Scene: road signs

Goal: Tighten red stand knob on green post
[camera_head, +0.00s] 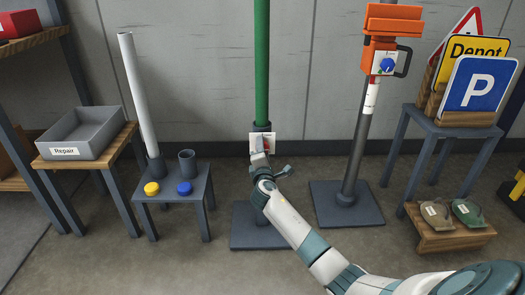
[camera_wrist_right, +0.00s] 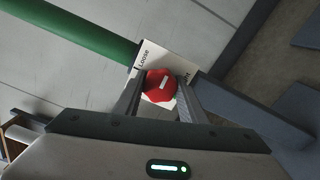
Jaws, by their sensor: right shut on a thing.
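The green post (camera_head: 262,62) stands upright in a dark stand with a flat base (camera_head: 262,236). It also shows in the right wrist view (camera_wrist_right: 88,35). A white label plate (camera_head: 255,136) is on the stand, with "Loose" readable in the wrist view and a second word partly hidden. The red knob (camera_wrist_right: 160,86) has a white mark and sits in front of the plate. My right gripper (camera_wrist_right: 159,92) is shut on the red knob, one finger at each side. In the head view my right gripper (camera_head: 261,160) covers most of the knob. My left gripper is not in view.
A small table (camera_head: 178,213) with a yellow knob, a blue knob and a cup stands left. A grey "Repair" tray (camera_head: 80,134) is farther left. A second stand (camera_head: 346,200) with an orange unit stands right, near a sign table (camera_head: 452,127).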

